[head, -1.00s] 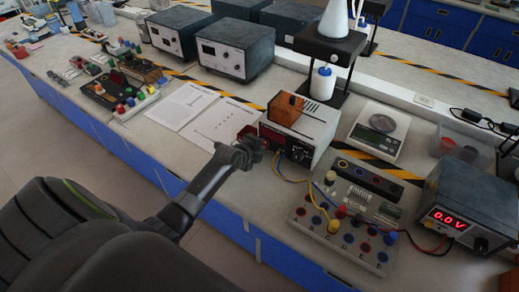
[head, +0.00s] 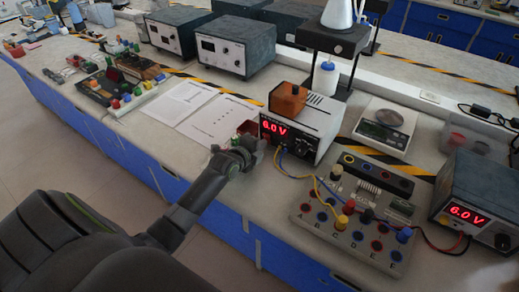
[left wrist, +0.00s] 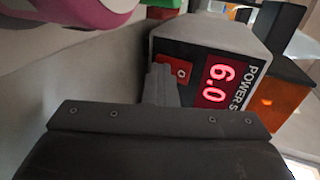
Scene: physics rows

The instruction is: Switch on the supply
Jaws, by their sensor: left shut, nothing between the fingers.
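The power supply (head: 318,118) is a pale box with a dark front panel, and its red display (head: 274,128) reads 6.0 V. In the left wrist view the supply (left wrist: 212,36) shows "6.0" lit (left wrist: 216,84) and a red rocker switch (left wrist: 180,71) with an O mark. My left gripper (head: 256,148) is shut and empty, just in front of the supply's left side. In the left wrist view its fingertips (left wrist: 162,78) are beside the switch and partly cover it; I cannot tell if they touch. My right gripper is not in view.
A terminal board (head: 345,232) with coloured sockets is wired to the supply. A dark meter box (head: 490,172) at right reads 6.0 V. An orange-brown block (head: 287,98) sits on the supply. Papers (head: 212,122) lie to the left, a balance (head: 385,125) to the right.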

